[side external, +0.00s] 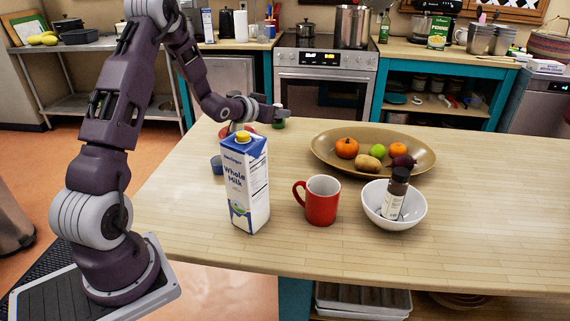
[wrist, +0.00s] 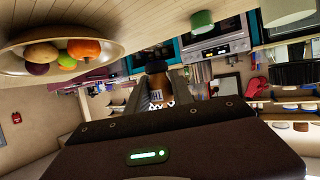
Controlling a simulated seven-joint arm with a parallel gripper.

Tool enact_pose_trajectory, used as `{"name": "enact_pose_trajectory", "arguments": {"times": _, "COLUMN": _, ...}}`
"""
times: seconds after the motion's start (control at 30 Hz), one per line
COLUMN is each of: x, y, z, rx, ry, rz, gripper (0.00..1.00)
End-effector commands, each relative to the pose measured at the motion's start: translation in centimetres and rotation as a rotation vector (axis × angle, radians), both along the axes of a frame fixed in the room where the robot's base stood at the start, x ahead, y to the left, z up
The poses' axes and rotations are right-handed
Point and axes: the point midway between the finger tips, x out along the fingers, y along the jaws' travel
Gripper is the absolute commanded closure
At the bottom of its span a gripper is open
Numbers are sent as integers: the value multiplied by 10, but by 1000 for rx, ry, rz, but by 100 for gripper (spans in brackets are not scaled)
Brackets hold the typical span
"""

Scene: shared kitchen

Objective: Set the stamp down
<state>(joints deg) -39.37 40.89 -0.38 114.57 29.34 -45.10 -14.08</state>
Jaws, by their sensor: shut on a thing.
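My gripper (side external: 272,112) is above the far left part of the wooden counter in the side external view. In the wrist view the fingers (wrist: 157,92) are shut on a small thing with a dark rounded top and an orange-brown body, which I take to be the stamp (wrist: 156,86). Its lower part is hidden between the fingers. In the side external view I cannot make the stamp out clearly.
On the counter (side external: 330,255) stand a milk carton (side external: 246,185), a red mug (side external: 322,201), a white bowl (side external: 394,217) holding a dark-capped bottle (side external: 394,197), and a wide fruit bowl (side external: 325,158). A green thing (wrist: 202,22) is near my gripper. The right counter is clear.

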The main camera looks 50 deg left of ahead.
Motion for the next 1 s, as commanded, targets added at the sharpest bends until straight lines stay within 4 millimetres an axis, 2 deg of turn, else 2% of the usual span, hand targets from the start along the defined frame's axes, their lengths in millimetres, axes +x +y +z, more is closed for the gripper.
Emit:
{"name": "enact_pose_trajectory", "arguments": {"times": 0.13, "x": -1, "y": -54, "z": 48, "rx": 0, "ry": -4, "rz": -71, "gripper": 100}}
{"name": "enact_pose_trajectory", "arguments": {"times": 0.27, "x": -18, "y": -115, "z": 92, "rx": -2, "ry": -1, "rz": -142, "gripper": 100}}
{"name": "enact_pose_trajectory", "arguments": {"times": 0.4, "x": -54, "y": -181, "z": 132, "rx": -1, "ry": 0, "rz": -218, "gripper": 100}}
{"name": "enact_pose_trajectory", "arguments": {"times": 0.5, "x": -84, "y": -217, "z": 151, "rx": 1, "ry": 0, "rz": -258, "gripper": 100}}
{"name": "enact_pose_trajectory", "arguments": {"times": 0.6, "x": -107, "y": -239, "z": 161, "rx": 1, "ry": -1, "rz": -283, "gripper": 100}}
{"name": "enact_pose_trajectory", "arguments": {"times": 0.7, "x": -120, "y": -248, "z": 164, "rx": 2, "ry": -1, "rz": -293, "gripper": 100}}
{"name": "enact_pose_trajectory", "arguments": {"times": 1.0, "x": -123, "y": -250, "z": 165, "rx": 3, "ry": -1, "rz": -294, "gripper": 100}}
